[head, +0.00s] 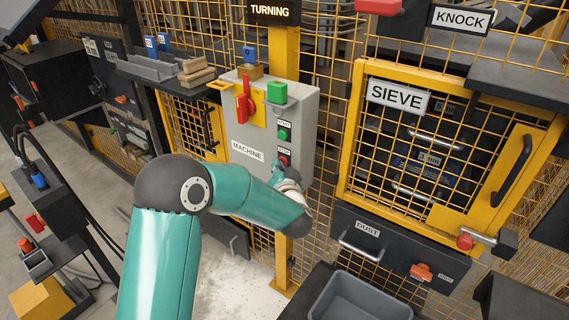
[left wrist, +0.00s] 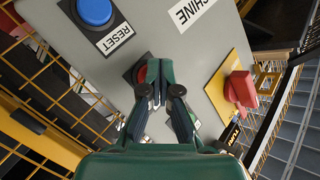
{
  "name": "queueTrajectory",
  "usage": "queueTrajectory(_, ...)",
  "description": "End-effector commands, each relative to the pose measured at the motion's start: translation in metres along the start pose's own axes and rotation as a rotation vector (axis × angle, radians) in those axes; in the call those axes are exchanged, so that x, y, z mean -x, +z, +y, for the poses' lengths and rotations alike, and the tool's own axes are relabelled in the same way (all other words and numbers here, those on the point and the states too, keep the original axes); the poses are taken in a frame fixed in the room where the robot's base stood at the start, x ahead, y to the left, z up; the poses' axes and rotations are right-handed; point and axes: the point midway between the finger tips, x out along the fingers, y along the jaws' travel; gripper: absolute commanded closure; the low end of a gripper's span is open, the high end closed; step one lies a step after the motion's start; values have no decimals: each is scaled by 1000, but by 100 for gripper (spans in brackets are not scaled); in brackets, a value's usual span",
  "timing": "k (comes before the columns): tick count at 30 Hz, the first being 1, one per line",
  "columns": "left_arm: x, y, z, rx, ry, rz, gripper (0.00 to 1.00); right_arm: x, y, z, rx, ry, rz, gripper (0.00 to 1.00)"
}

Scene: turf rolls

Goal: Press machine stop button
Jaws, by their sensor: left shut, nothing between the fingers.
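The grey machine panel (head: 302,106) stands on a yellow post, with a "MACHINE" label, a green button (head: 283,134) and a red button (head: 283,159) on its right strip. My left gripper (head: 288,176) is just below the red button in the head view, with the teal arm covering the panel's lower part. In the left wrist view the shut, empty left gripper (left wrist: 160,82) is close in front of the red button (left wrist: 141,73), partly hiding it. I cannot tell whether they touch. My right gripper is not in view.
A blue button (left wrist: 95,10) labelled "RESET" is near the red one. The panel also bears a red switch handle (head: 243,100) on yellow and a green block (head: 277,92). The yellow-framed sieve door (head: 352,130) and mesh stand at right. A grey bin (head: 360,293) is below.

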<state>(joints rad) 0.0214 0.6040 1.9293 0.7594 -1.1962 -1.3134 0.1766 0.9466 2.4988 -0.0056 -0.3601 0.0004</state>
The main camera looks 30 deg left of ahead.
Motion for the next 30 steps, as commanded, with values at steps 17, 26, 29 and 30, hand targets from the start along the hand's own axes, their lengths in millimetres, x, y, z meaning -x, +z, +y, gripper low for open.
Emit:
queueTrajectory(17,6,4,-5,1,0,2,100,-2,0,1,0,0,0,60)
queueTrajectory(26,12,8,-9,0,0,1,100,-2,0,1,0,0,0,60)
queueTrajectory(29,12,8,-9,0,0,1,100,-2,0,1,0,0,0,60)
queueTrajectory(30,12,8,-9,0,0,1,100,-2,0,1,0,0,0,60)
